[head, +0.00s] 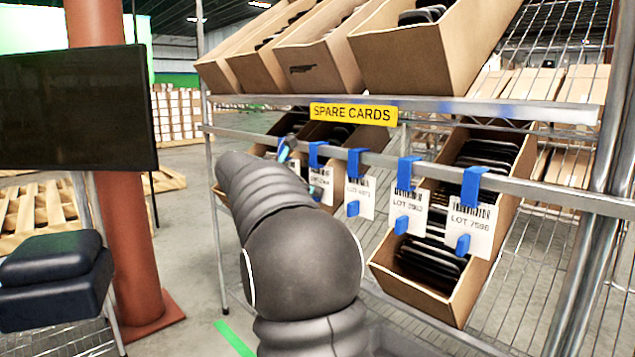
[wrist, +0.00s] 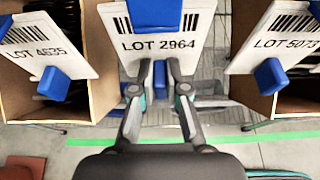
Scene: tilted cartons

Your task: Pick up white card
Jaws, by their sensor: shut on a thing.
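A white card printed LOT 2964 (wrist: 150,42) with a barcode is in the middle of the wrist view, under a blue clip (wrist: 153,12). A blue tab (wrist: 160,74) stands out from its lower part. My gripper (wrist: 160,92) is shut on this card's tab, with one finger on each side. In the head view, my arm hides most of the gripper, and a partly covered white card (head: 322,180) shows beside the arm.
White cards LOT 4635 (wrist: 38,45) and LOT 5073 (wrist: 282,38) hang close on either side. More cards (head: 471,215) hang along the metal rail (head: 540,190), before tilted cartons (head: 420,290). A SPARE CARDS sign (head: 353,113) is above. A dark monitor (head: 75,108) stands left.

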